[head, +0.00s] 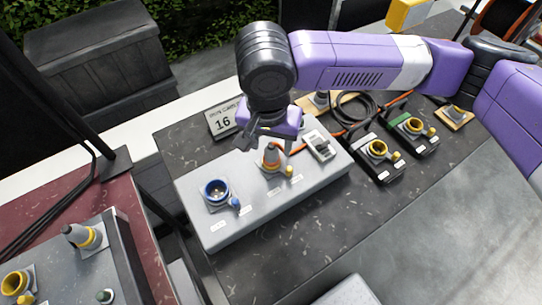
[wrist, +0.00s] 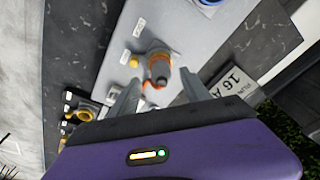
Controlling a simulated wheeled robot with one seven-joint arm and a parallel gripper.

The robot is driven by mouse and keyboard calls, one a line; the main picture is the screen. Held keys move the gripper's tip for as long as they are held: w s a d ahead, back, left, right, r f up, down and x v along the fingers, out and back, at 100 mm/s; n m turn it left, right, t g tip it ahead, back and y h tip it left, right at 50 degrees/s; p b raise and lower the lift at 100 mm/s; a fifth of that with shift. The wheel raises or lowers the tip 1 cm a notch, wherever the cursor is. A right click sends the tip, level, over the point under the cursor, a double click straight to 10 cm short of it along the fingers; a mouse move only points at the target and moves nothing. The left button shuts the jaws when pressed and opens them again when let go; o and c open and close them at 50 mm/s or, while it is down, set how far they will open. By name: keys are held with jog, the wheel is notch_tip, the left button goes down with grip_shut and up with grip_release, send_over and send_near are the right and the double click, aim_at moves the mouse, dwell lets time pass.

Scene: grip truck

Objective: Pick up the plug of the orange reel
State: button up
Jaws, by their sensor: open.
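The orange reel (head: 499,17) is partly cut off at the top right corner. My gripper (head: 258,137) is open and empty, just above and behind the plug. In the wrist view the plug (wrist: 158,67) shows ahead of and between the two fingers of my gripper (wrist: 158,88). I cannot tell whether a finger touches it.
On the box are a blue socket (head: 215,191) and a white switch (head: 320,145). A second grey box (head: 92,262) is at lower left. The front worktop is clear.

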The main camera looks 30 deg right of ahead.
aim_at(271, 155)
jog(key=shift+w+d+f+p, duration=0.15)
jog(key=shift+w+f, duration=0.05)
jog(key=shift+f, duration=0.8)
jog(key=shift+w+d+f+p, duration=0.1)
jog(key=shift+w+f+p, duration=0.05)
jog(key=shift+f, duration=0.85)
jog(key=shift+c, duration=0.4)
grip_shut()
